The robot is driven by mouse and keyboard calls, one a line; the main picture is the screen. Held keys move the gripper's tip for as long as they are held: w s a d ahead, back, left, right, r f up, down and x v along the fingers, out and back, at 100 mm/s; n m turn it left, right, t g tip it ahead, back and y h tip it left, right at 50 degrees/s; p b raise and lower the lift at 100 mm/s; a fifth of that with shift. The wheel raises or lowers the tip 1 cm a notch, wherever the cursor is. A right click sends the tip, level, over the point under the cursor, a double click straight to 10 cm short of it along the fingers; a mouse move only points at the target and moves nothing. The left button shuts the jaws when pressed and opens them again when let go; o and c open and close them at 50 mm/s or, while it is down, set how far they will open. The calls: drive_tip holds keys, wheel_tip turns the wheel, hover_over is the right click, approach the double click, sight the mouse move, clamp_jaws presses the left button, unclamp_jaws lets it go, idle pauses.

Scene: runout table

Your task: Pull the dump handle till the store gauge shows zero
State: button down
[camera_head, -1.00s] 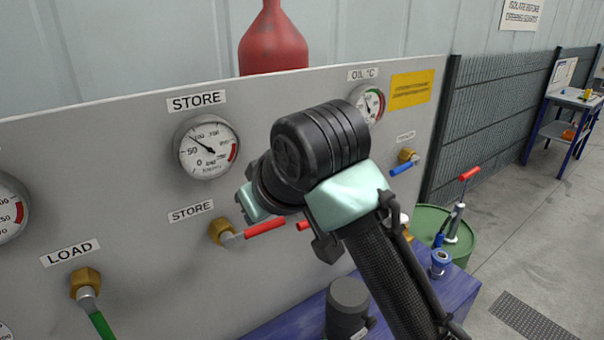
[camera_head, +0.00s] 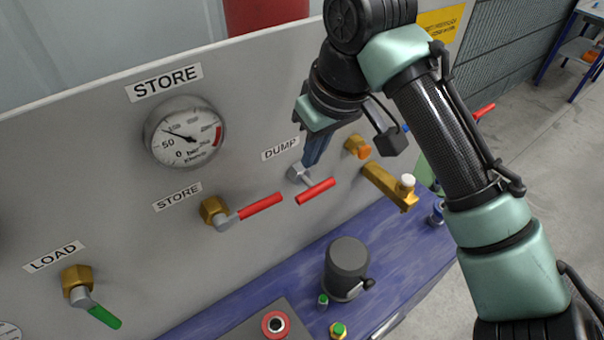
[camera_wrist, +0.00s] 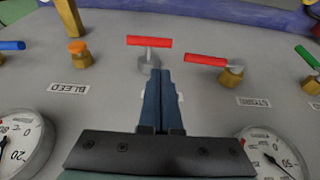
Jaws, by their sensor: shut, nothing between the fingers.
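The dump handle, a red lever (camera_head: 315,191) on a grey stem, sits under the DUMP label (camera_head: 281,149); it also shows in the wrist view (camera_wrist: 149,41). My gripper (camera_head: 308,163) is shut and empty, with its blue fingertips at the handle's grey stem. In the wrist view the fingertips (camera_wrist: 160,74) lie just short of the stem and red bar; I cannot tell whether they touch. The store gauge (camera_head: 185,132) is a round white dial, and its needle points up-left, a little above the 50 mark, not at zero.
A red STORE lever (camera_head: 260,206) is close left of the dump handle, and a green LOAD lever (camera_head: 104,317) is farther left. An orange-capped brass fitting (camera_head: 358,147) and a brass spout (camera_head: 388,187) are close right. A dark cylinder (camera_head: 346,268) stands on the blue bench below.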

sight(307, 182)
drive_tip(key=p+x, duration=0.3)
drive_tip(key=x, duration=0.7)
drive_tip(key=shift+s+d, duration=0.1)
drive_tip(key=shift+s+d, duration=0.15)
drive_tip(key=shift+s, duration=0.15)
drive_tip(key=shift+s+d+f, duration=0.1)
drive_tip(key=shift+s+d, duration=0.75)
drive_tip(key=shift+s, duration=0.3)
drive_tip(key=shift+d, duration=0.1)
idle(1.8)
